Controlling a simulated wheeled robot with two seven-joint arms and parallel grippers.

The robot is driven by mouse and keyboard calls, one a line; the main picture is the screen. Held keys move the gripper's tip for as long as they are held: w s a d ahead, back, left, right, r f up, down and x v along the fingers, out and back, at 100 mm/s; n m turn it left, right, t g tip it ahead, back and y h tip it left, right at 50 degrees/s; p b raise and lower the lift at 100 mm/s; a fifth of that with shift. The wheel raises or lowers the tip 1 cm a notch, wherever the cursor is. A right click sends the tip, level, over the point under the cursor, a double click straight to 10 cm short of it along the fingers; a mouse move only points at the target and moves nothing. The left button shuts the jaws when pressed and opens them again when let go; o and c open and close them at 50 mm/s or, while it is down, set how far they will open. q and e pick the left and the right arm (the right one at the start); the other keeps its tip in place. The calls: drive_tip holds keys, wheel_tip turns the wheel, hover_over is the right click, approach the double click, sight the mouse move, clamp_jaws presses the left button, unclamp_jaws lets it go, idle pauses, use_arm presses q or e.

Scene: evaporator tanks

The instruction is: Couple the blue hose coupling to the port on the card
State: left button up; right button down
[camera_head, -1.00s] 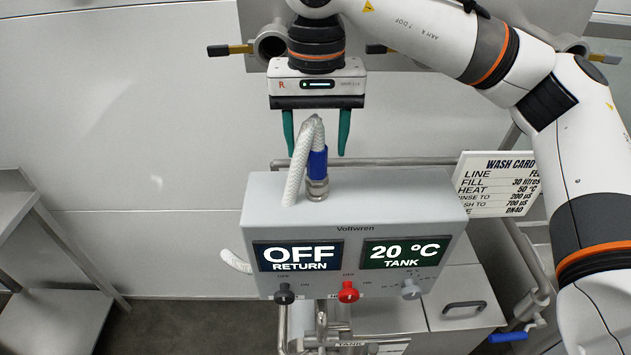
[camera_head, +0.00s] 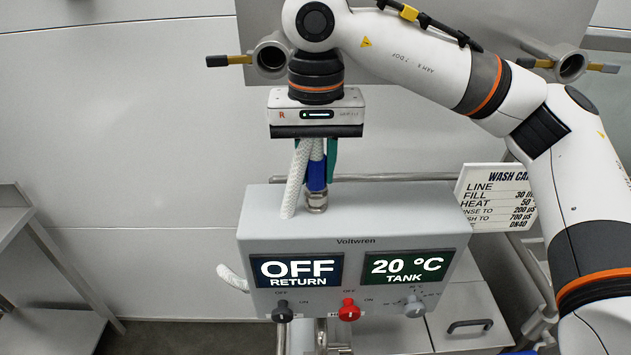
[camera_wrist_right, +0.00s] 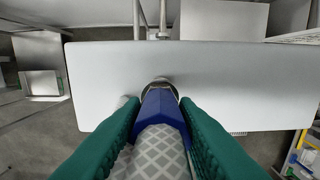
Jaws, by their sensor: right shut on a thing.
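The blue hose coupling (camera_head: 316,177) stands upright with its metal end down at the grey control box's top; it also shows in the wrist view (camera_wrist_right: 163,108). Its white braided hose (camera_head: 296,182) bends over at the top and hangs down in front of the box's back edge. My right gripper (camera_head: 316,170) points down with its green fingers shut on the coupling from both sides. The wash card (camera_head: 492,200) is at the right, partly behind my right arm; its LINE entry is hidden. Two ports, left (camera_head: 272,56) and right (camera_head: 570,65), sit on the back panel. My left gripper is out of view.
The grey control box (camera_head: 350,222) reads OFF RETURN and 20 °C TANK, with black, red and grey knobs on its front. A steel shelf (camera_head: 25,240) stands at the left. The wall area left of the box is clear.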

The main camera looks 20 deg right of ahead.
drive_tip(key=shift+r+p, duration=1.5)
drive_tip(key=shift+r, duration=0.8)
drive_tip(key=shift+f, duration=0.1)
